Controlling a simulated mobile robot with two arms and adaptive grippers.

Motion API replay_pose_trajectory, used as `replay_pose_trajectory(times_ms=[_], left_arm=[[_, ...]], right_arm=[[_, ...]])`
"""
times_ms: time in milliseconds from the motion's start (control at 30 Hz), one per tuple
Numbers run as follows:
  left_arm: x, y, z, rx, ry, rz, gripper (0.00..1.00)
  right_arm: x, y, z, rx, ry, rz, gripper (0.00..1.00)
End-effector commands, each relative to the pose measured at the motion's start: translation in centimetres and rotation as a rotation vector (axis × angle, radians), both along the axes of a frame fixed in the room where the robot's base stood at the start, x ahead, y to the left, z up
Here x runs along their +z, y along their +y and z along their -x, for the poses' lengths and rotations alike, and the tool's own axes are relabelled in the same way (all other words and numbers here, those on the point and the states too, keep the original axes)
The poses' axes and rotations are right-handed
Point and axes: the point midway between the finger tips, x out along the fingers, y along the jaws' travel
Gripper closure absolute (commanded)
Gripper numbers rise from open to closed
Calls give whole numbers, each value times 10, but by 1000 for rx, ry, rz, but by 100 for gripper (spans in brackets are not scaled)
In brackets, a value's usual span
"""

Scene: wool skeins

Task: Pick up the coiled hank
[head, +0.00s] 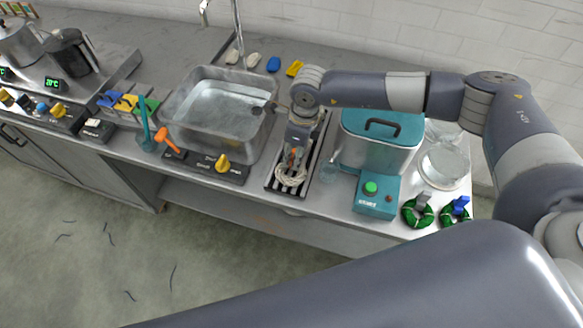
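The coiled hank (291,180), a pale cream loop of strands, lies at the front of a black slatted rack (271,184) on the worktop. My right gripper (294,160) points down at the hank from above, just behind its front part in the head view. Its fingertips are small and overlap the hank in the picture, so I cannot tell whether they touch it or are open or shut. The gripper hides the hank's rear part. My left gripper is not in view.
A steel basin (178,109) of water stands left of the rack. Two green coils (417,213) (455,212) lie at the right front. Floor in front is mostly clear.

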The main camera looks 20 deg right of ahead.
Motion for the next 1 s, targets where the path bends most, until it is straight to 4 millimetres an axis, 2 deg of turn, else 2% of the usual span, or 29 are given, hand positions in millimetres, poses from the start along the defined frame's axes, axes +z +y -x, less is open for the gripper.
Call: replay_pose_trajectory(times_ms=[67, 200, 233, 667, 833, 1000], left_arm=[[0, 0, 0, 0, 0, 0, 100], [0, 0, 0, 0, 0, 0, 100], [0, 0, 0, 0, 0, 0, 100], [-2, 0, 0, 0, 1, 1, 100], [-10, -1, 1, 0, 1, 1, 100], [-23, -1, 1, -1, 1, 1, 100]], right_arm=[[0, 0, 0, 0, 0, 0, 66], [0, 0, 0, 0, 0, 0, 97], [0, 0, 0, 0, 0, 0, 100], [2, 0, 0, 0, -1, 0, 100], [13, 0, -1, 1, -4, 0, 100], [34, 3, 1, 3, -3, 1, 100]])
